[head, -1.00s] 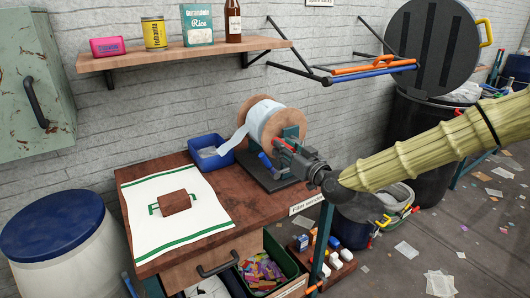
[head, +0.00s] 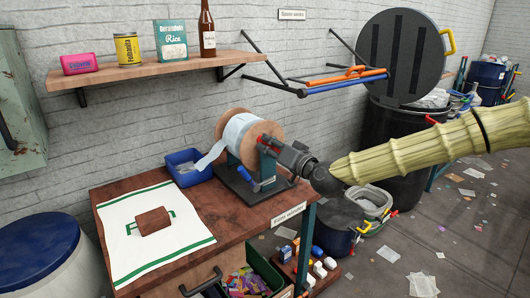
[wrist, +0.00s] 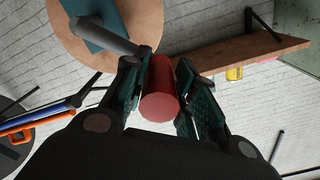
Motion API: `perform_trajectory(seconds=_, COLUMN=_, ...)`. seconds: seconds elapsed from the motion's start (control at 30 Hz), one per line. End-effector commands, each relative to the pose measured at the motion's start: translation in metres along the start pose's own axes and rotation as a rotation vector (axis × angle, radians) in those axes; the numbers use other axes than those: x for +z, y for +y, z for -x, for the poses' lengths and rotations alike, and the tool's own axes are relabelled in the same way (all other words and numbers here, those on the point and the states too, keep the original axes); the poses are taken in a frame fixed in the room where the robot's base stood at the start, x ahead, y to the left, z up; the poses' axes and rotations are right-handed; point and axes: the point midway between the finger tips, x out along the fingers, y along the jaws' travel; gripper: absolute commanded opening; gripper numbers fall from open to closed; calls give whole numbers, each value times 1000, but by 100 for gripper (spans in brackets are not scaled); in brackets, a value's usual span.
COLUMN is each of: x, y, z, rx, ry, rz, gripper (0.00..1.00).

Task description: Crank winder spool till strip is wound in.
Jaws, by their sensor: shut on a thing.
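The winder spool has round wooden flanges (head: 271,113) and a pale strip (head: 238,128) wound between them. The strip's free run slopes down left into a blue bin (head: 181,160). The winder stands on a dark base (head: 238,193) on the brown table. My gripper (head: 272,145) is at the spool's near side, shut on the red crank handle (wrist: 160,100). In the wrist view the handle lies between both fingers, with a dark crank arm (wrist: 102,36) and the wooden flange beyond. A blue lever (head: 264,184) sits low on the winder, below my gripper.
A white cloth (head: 130,255) with a brown block (head: 153,220) covers the table's left part. A shelf (head: 150,75) with packages and a bottle hangs above. A wall rack (head: 345,80) and a dark bin (head: 395,135) stand to the right. Litter lies on the floor.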

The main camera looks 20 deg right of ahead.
Motion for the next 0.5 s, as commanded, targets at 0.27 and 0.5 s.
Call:
perform_trajectory(seconds=0.27, x=-13, y=5, z=0, rx=1, ry=1, rz=-140, gripper=0)
perform_trajectory(seconds=0.5, x=-24, y=11, z=0, rx=2, ry=1, rz=-260, gripper=0)
